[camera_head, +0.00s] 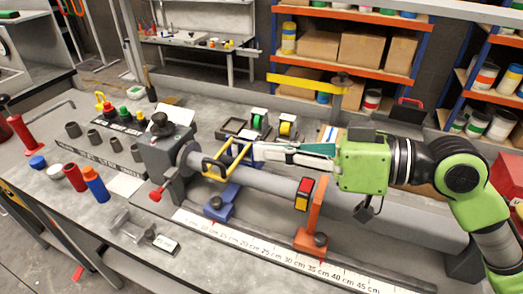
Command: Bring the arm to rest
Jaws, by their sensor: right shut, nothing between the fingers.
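My right arm comes in from the right, with its green wrist over the grey horizontal tube (268,183) of the bench fixture. My right gripper (258,152) points left and is shut and empty. Its tips are beside the yellow loop-shaped part (213,168) near the tube's left end; I cannot tell whether they touch. My left gripper is not in view.
The tube runs from a grey clamp block (168,150) past a blue stand (218,205) and an orange stand (313,230). A ruler strip (270,255) lies in front. Small bottles and cups crowd the bench's left; shelves (350,72) stand behind.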

